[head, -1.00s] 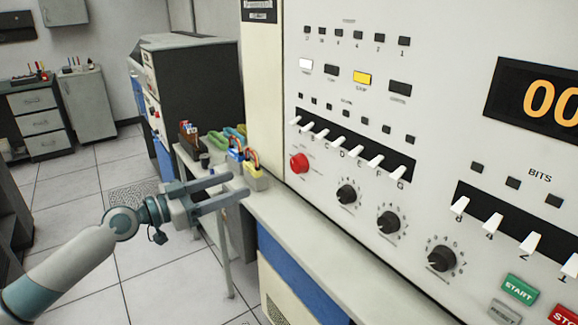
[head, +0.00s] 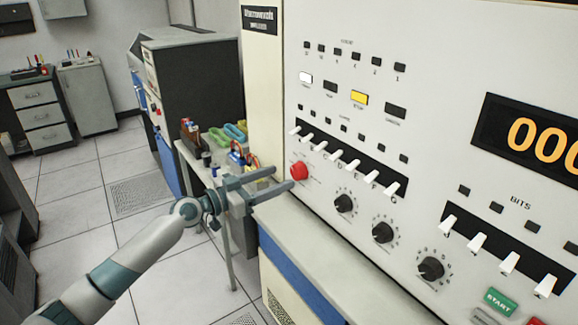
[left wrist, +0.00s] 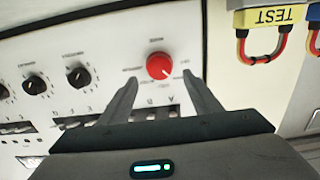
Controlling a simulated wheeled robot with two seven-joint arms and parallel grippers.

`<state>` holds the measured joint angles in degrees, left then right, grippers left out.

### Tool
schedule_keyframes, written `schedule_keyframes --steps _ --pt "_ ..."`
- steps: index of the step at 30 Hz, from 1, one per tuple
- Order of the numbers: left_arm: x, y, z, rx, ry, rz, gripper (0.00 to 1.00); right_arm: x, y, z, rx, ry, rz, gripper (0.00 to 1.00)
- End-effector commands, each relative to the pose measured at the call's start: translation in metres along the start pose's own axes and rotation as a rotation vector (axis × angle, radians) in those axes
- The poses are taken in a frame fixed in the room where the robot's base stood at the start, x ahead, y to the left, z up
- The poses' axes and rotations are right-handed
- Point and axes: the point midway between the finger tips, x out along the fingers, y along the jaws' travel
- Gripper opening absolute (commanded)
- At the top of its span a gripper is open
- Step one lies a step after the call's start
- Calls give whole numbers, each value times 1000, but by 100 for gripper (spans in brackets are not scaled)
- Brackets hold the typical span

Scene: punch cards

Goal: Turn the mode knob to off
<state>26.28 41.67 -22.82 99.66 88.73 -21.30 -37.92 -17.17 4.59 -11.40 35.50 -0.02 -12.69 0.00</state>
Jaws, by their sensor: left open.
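The mode knob is the red knob (head: 299,170) at the lower left of the white console panel. It also shows in the left wrist view (left wrist: 159,66), ahead of and between my two fingers, with a ring of small labels around it that I cannot read clearly. My left gripper (head: 284,180) is open and empty, its fingertips close to the red knob. In the left wrist view a gap shows between the fingers (left wrist: 160,92); I cannot tell whether they touch the panel. My right gripper is not in view.
Black knobs (head: 383,232) sit to the right of the red one. White toggle switches (head: 344,160) run just above it. A grey ledge (head: 310,240) juts out below the panel. A side table with plug cables (head: 240,155) stands behind my gripper.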

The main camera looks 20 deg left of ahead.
Motion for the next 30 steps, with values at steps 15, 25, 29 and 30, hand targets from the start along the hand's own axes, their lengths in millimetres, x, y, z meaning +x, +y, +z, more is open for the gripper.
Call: schedule_keyframes --steps 15,25,29,30 --pt "49 0 0 0 0 0 58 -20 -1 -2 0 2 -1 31" --pt "49 0 0 0 0 0 38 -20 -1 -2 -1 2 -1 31" --pt "48 0 0 0 0 0 18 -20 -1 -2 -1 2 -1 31" --pt "48 0 0 0 0 0 18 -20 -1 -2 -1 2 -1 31"
